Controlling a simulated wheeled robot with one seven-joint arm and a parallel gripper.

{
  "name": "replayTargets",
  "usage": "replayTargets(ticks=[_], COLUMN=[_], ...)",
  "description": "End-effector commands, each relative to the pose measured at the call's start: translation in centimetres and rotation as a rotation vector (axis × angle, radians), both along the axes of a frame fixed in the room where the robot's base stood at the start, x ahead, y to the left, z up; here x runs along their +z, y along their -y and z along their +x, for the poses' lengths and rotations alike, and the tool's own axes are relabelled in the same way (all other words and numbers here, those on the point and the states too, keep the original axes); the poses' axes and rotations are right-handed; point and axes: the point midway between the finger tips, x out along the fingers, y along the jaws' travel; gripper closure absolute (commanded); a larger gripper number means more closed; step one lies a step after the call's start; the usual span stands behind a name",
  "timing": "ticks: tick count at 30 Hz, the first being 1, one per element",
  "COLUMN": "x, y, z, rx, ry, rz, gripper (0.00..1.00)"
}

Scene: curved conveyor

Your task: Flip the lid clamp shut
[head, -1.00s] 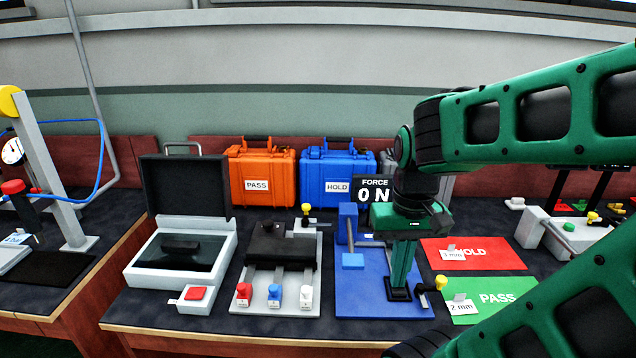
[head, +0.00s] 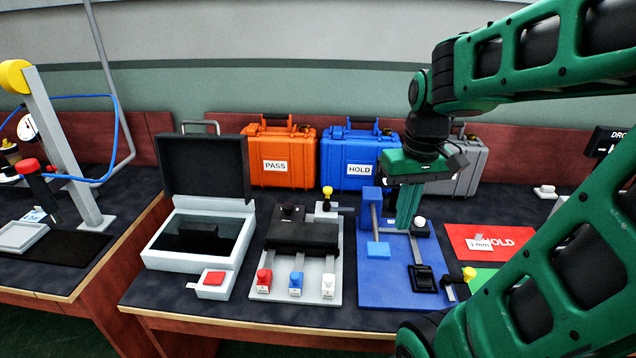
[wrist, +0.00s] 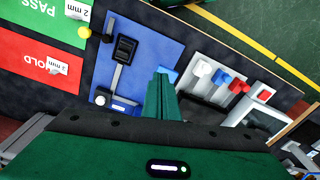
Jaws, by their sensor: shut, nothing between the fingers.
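My gripper (head: 408,228) is shut and empty, pointing down above the blue fixture plate (head: 380,285). Its closed green fingers also show in the wrist view (wrist: 165,78). On the plate are a black block (head: 423,278), a blue pad (head: 378,250) and a white knob (head: 420,222). A yellow-knobbed lever (head: 469,273) sits at the plate's right edge, partly behind my arm; it also shows in the wrist view (wrist: 84,32). Another yellow-knobbed clamp (head: 328,194) stands upright behind the grey fixture's black lid (head: 302,236). I cannot tell which lever is the lid clamp.
The grey fixture (head: 335,292) has red, blue and white knobs along its front. An open case (head: 205,170) stands left of it. Orange (head: 282,180) and blue cases (head: 335,150) stand behind. A red HOLD card (head: 490,243) lies at right.

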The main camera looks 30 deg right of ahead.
Motion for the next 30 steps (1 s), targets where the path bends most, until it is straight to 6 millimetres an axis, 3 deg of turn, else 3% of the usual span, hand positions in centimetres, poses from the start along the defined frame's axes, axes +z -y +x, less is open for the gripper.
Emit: replayTargets(ticks=[1,9,18,24,30], x=[0.4,1.6,0.9,-0.2,-0.8], y=[0.3,1.0,0.8,0.4,0.1], z=[2.2,13.4,25.3,31.4,34.4], rx=[0.055,0.398,0.78,0.994,1.106], ry=[0.009,0.083,0.188,0.265,0.314], rz=[0.0,0.01,0.034,0.05,0.057], gripper=[1.0,1.0,1.0,1.0,1.0])
